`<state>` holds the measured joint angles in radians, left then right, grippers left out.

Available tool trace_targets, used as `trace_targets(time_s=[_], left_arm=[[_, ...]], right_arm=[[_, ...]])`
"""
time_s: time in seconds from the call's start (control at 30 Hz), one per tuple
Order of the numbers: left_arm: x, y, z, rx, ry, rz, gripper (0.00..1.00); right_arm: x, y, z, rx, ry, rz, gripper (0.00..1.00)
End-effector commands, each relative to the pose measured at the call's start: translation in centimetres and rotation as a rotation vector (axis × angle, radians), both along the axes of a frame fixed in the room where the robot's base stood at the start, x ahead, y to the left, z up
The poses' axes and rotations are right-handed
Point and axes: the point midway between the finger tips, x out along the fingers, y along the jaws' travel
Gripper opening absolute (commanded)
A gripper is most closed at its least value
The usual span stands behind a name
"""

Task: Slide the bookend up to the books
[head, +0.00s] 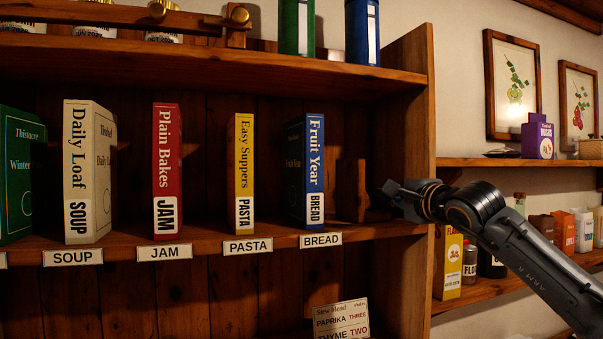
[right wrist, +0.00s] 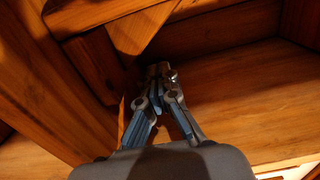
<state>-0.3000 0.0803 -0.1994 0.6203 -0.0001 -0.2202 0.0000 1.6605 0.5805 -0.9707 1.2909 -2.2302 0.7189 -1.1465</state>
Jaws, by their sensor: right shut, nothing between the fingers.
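The wooden bookend (head: 350,188) stands upright on the middle shelf, to the right of the blue Fruit Year book (head: 315,170), with a narrow gap between them. Further left stand the yellow Easy Suppers (head: 244,170), the red Plain Bakes (head: 167,165), the cream Daily Loaf (head: 88,170) and a green book (head: 18,175), spaced apart. My right gripper (head: 390,190) is shut and empty, just right of the bookend; I cannot tell whether it touches. In the right wrist view its fingertips (right wrist: 160,72) are together near wooden surfaces. My left gripper is not in view.
The shelf's right side panel (head: 415,130) stands close by my right gripper. Labels line the shelf's front edge. A recipe card (head: 341,318) stands below. A side shelf (head: 480,290) at the right holds a yellow box (head: 448,260) and jars.

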Motion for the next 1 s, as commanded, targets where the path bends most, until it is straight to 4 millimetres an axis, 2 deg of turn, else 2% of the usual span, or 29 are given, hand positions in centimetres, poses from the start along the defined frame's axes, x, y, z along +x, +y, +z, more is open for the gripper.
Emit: trace_targets(time_s=[0.47, 1.0], left_arm=[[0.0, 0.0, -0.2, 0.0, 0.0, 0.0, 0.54], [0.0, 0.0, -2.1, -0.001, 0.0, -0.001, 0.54]], right_arm=[[-0.1, 0.2, -0.1, 0.0, 0.0, 0.0, 0.0], [-1.0, 2.6, -0.1, 0.0, -0.001, 0.002, 0.0]])
